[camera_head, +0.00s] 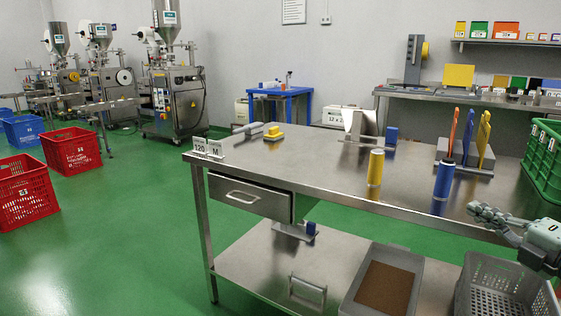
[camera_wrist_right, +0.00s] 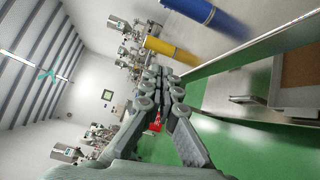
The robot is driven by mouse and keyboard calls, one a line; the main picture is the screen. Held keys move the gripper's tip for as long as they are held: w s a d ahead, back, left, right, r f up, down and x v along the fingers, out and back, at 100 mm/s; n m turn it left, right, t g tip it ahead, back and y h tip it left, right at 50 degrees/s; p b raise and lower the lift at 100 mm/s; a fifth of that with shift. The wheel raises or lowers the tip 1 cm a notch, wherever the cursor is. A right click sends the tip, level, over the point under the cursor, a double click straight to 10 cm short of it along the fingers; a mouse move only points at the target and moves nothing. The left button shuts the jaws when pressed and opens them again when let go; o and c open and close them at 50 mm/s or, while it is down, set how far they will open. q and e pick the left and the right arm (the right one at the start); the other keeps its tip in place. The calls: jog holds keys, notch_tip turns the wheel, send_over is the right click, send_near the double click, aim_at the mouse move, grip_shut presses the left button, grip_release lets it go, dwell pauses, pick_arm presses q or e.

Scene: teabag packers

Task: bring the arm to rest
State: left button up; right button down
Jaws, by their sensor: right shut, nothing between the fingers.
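My right gripper (camera_head: 478,210) is at the right of the head view, by the front edge of the steel table (camera_head: 320,172). It is shut and empty. In the right wrist view its fingers (camera_wrist_right: 160,78) meet near the middle of the picture. The yellow cylinder (camera_head: 376,168) and the blue cylinder (camera_head: 443,180) stand upright on the table to the left of the gripper, apart from it. The yellow cylinder (camera_wrist_right: 170,50) and the blue cylinder (camera_wrist_right: 212,15) also show in the right wrist view. My left gripper is in neither view.
A green crate (camera_head: 545,160) stands at the table's right end. A grey basket (camera_head: 508,290) is below the right gripper, beside a tray of brown material (camera_head: 350,305) on the lower shelf. A holder with upright tools (camera_head: 465,167) stands behind the blue cylinder.

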jog(key=s+d+f+m+h, duration=0.2)
jog(key=d+f+m+h, duration=0.1)
jog(key=f+m, duration=0.25)
jog(key=s+d+f+m+h, duration=0.1)
jog(key=d+f+m+h, duration=0.1)
jog(key=f+m+h, duration=0.35)
jog(key=s+a+f+m+g+h, duration=0.1)
jog(key=s+f+m+g, duration=0.3)
jog(key=f, duration=0.5)
jog(key=s+a+f+m+g, duration=0.1)
jog(key=s+f+m+g, duration=0.1)
jog(key=s+f, duration=0.5)
pick_arm(q)
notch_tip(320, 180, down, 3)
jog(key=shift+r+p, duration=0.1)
jog(key=shift+p, duration=0.35)
pick_arm(e)
jog(key=s+a+f+m+g+y, duration=0.2)
jog(key=s+a+f+m+g, duration=0.3)
jog(key=s+a+f, duration=0.9)
notch_tip(320, 180, down, 2)
jog(key=a+g, duration=0.2)
jog(key=shift+g, duration=0.4)
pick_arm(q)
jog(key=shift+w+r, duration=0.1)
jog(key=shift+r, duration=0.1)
pick_arm(e)
jog(key=shift+y, duration=0.25)
